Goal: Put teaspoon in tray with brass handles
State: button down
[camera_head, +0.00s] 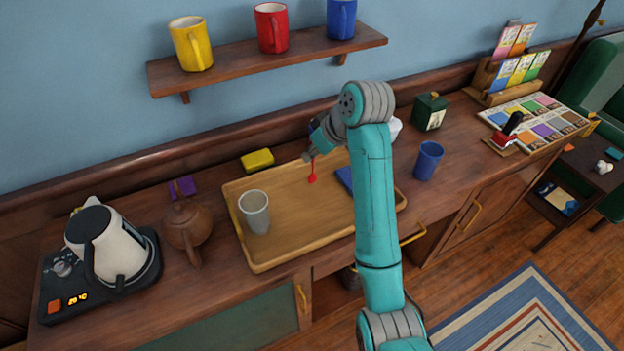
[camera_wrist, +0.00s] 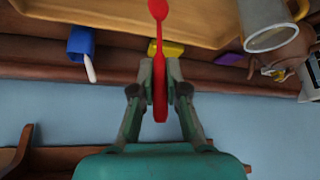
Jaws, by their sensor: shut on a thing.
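My gripper (camera_head: 311,157) is shut on a red teaspoon (camera_head: 313,174), which hangs with its bowl downward. In the wrist view my gripper's fingers (camera_wrist: 160,75) pinch the teaspoon (camera_wrist: 159,42) by its handle. The tray also shows in the wrist view (camera_wrist: 110,8).
A grey cup (camera_head: 254,213) stands in the tray's left part. A blue item (camera_head: 345,179) is partly hidden behind my arm. A yellow sponge (camera_head: 257,160) lies behind the tray, a teapot (camera_head: 187,225) at its left, and a blue cup (camera_head: 428,160) at its right.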

aim_at(313, 173)
jog(key=shift+f, duration=3.3)
jog(key=shift+f, duration=0.1)
jog(key=c, duration=1.2)
grip_release()
